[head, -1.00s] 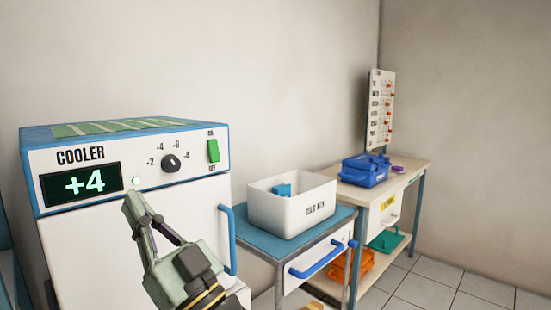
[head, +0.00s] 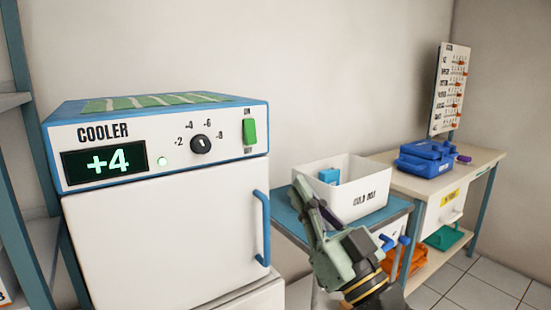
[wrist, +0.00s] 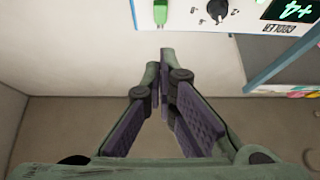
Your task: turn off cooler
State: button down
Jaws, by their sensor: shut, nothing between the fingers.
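The cooler (head: 165,150) stands at the left in the head view, a white cabinet with a blue-edged front. Its display (head: 104,162) reads +4 and a small lamp (head: 162,161) glows pale green. A black dial (head: 201,144) is in the middle of the panel. The green switch (head: 249,132) is at the panel's right end, between ON above and OFF below. My gripper (head: 299,183) is shut and empty, right of the cooler door and lower than the switch in the picture. In the wrist view, the switch (wrist: 165,18) shows beyond my shut fingertips (wrist: 160,62), apart from them.
A blue door handle (head: 262,228) sticks out near my gripper. A white cold box (head: 368,200) stands on a blue-topped cart behind my gripper. A blue case (head: 426,160) is on a bench farther right. A blue shelf frame (head: 22,190) stands left of the cooler.

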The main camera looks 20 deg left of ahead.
jog(key=p, duration=0.4)
send_near(251, 129)
notch_tip(251, 129, up, 4)
jog(key=w+a, duration=0.1)
jog(key=w+a+f+p, duration=0.1)
jog(key=a, duration=0.1)
jog(key=shift+w+f, duration=0.2)
